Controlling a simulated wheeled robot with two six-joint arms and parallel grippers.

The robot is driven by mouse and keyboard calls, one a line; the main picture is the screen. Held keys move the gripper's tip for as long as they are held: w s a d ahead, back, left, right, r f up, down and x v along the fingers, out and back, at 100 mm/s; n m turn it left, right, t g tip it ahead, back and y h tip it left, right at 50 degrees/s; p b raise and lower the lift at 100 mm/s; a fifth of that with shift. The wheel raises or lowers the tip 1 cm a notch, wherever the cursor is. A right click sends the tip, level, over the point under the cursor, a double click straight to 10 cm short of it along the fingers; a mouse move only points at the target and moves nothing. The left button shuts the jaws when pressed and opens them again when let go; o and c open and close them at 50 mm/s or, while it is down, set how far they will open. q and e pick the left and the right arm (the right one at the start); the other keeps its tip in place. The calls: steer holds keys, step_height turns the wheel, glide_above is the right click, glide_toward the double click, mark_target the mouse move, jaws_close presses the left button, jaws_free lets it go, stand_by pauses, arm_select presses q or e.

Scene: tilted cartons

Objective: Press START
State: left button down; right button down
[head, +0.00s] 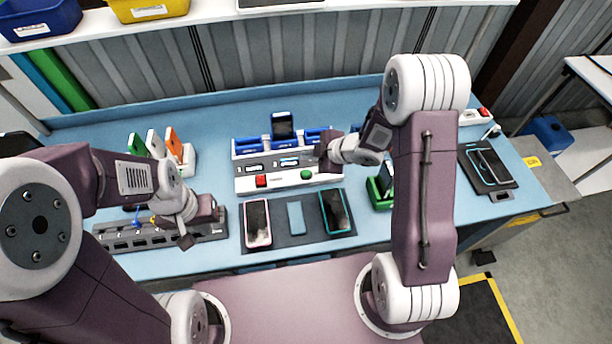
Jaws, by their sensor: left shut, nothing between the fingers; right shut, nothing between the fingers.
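A grey and white test station (247,185) with blue slots stands at the middle of the blue table. Its front has a round green button (306,174) at the right and a red button (261,181) at the left. The lettering is too small to read, so I cannot tell which is marked START. My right gripper (324,160) is shut and empty, above the station's right end, just up and right of the green button. Contact with the station cannot be told. My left gripper (187,240) is shut and empty, above the dark slotted rack at the left.
A phone (283,125) stands in the station's middle slot. Phones lie on a dark mat (293,240) in front of it. A green holder (378,196) stands to the right, partly behind my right arm. The dark rack (120,237) is at the left.

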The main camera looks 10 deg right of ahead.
mark_target(309, 174)
step_height(309, 174, down, 6)
steer(key=b, duration=0.4)
steer(key=shift+w, duration=0.1)
steer(key=shift+r, duration=0.15)
stand_by(1.5)
steer(key=shift+f+b, duration=0.4)
steer(key=shift+f, duration=0.05)
steer(key=shift+f+b, duration=0.45)
steer(key=shift+f, duration=0.05)
stand_by(0.4)
steer(key=shift+r, duration=0.15)
steer(key=shift+r+p, duration=0.75)
steer(key=shift+p, duration=0.15)
